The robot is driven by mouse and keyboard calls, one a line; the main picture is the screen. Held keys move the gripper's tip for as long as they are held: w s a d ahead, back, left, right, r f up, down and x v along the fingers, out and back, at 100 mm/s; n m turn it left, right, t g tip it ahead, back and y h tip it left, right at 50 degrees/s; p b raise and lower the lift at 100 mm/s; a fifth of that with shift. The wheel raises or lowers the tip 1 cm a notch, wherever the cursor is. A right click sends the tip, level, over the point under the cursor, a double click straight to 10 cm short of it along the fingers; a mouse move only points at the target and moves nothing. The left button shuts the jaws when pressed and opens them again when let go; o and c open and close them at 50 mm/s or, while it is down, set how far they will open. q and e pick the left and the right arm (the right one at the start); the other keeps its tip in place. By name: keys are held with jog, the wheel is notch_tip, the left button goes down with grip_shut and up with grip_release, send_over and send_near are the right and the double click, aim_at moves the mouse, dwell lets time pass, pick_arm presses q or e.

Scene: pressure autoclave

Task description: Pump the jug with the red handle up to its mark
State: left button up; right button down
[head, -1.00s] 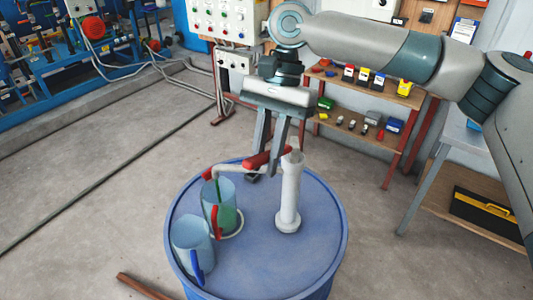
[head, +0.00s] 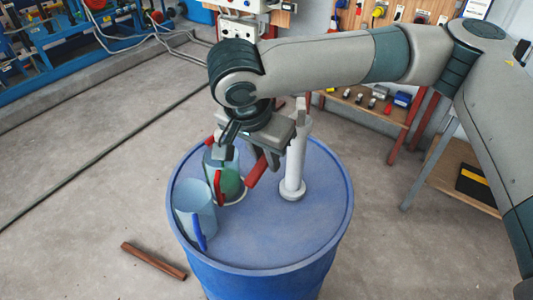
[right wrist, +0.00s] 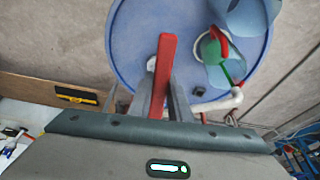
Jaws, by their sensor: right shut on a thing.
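The jug with the red handle (head: 230,181) stands on the blue drum, with green liquid in its lower part; its upper part is partly hidden by my arm. It also shows in the right wrist view (right wrist: 213,49), below the white spout (right wrist: 228,101), with a thin green line between spout and jug. I cannot make out its mark. The white pump column (head: 293,165) stands upright on the drum. My right gripper (head: 265,160) is shut on the red pump lever (head: 254,172), which slopes down; in the right wrist view the lever (right wrist: 164,60) lies between the fingers. My left gripper is not in view.
A second jug with a blue handle (head: 193,208) stands beside the first, nearer the drum's front left edge. The blue drum (head: 270,235) has bare room at front right. A brown bar (head: 153,261) lies on the floor. A shelf (head: 365,105) stands behind.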

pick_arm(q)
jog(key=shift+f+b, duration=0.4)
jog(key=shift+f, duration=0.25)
pick_arm(e)
jog(key=shift+w+d+f+t+h, duration=0.1)
jog(key=shift+f+t+h, duration=0.2)
jog(key=shift+f+t, duration=0.35)
jog(key=c, duration=1.6)
grip_release()
jog(key=shift+c, duration=0.2)
